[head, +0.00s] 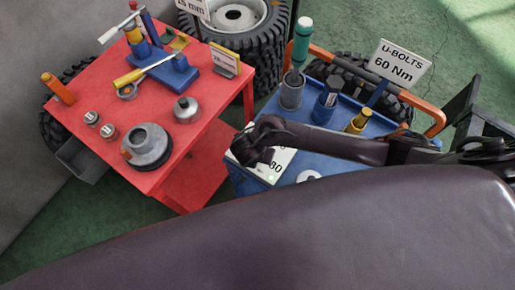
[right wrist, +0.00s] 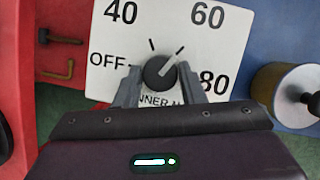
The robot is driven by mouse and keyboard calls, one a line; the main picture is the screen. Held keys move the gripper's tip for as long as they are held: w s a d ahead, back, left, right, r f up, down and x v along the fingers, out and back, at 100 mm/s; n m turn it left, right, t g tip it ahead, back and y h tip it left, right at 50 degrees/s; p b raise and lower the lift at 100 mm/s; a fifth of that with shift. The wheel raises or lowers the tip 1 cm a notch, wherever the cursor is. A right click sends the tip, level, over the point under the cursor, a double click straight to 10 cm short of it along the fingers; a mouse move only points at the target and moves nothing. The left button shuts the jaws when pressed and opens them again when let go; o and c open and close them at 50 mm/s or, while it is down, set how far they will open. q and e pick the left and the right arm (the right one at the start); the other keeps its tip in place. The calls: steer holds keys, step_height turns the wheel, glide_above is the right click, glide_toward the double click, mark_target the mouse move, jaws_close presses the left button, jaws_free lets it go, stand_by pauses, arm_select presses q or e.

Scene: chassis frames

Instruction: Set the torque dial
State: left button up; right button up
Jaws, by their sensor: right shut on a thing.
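The torque dial's white plate (head: 272,172) lies on the blue cart in the head view, mostly hidden by my right gripper (head: 256,150). In the right wrist view the plate (right wrist: 103,82) reads OFF, 40, 60 and 80 around a dark round knob (right wrist: 158,72). A line on the knob runs up and right, toward 60. My right gripper (right wrist: 157,84) has its two fingers closed on either side of the knob. A sign (head: 397,62) on the cart reads U-BOLTS 60 Nm. My left gripper is not in view.
The blue cart (head: 322,150) also carries sockets and a teal-handled tool (head: 302,42). A red table (head: 100,80) on the left holds a torque wrench, a blue block (head: 175,75) and several metal parts. Tyres stand behind. An orange rail (head: 425,95) edges the cart.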

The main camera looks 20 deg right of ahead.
stand_by(0.3)
steer(key=o, duration=1)
steer(key=p+v, duration=0.3)
steer(key=v, duration=0.4)
steer(key=shift+r, duration=0.35)
steer(key=shift+s+a, duration=0.15)
